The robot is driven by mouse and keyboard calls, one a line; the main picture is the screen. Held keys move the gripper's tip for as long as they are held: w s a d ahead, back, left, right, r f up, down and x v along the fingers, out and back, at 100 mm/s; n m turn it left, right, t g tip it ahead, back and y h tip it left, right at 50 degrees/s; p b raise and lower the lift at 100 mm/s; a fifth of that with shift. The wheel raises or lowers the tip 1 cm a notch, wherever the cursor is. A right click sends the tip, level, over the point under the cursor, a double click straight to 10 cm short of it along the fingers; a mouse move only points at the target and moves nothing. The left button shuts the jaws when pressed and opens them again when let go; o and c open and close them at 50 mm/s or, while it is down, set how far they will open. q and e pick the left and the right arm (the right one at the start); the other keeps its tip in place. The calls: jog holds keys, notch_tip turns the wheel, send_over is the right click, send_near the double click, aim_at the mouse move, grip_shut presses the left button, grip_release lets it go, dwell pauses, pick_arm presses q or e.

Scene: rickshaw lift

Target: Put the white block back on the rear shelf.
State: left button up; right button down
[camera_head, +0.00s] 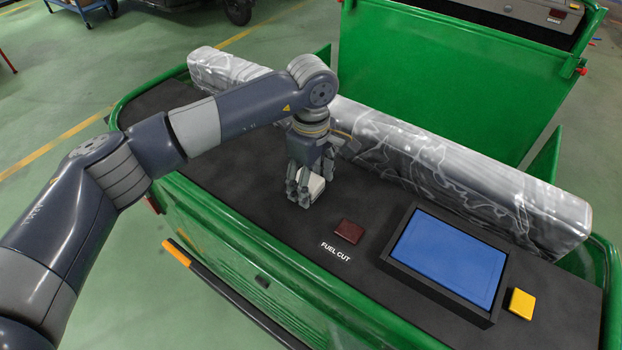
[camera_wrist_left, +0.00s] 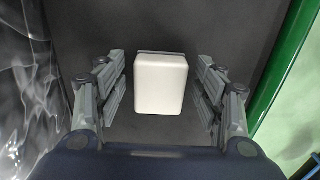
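The white block (camera_head: 316,185) sits on the black top surface (camera_head: 232,154) of the green vehicle. It is partly hidden by my left gripper (camera_head: 305,188), which points down over it. In the left wrist view the white block (camera_wrist_left: 160,84) lies between the two fingers of my left gripper (camera_wrist_left: 161,78). A gap shows on each side, so the gripper is open around the block and not closed on it. My right gripper is in neither view. I cannot tell which surface is the rear shelf.
A long grey-and-white patterned bar (camera_head: 440,170) runs behind the gripper. A dark red button (camera_head: 349,231) marked FUEL CUT, a blue panel (camera_head: 448,257) and a yellow block (camera_head: 521,304) lie to the right. A green rim (camera_head: 215,211) edges the near side.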

aim_at(311, 182)
pick_arm(q)
jog(key=shift+r, duration=0.1)
jog(key=shift+r+b, duration=0.3)
jog(key=shift+r, duration=0.05)
notch_tip(311, 182, up, 11)
jog(key=b, duration=0.3)
dwell(0.3)
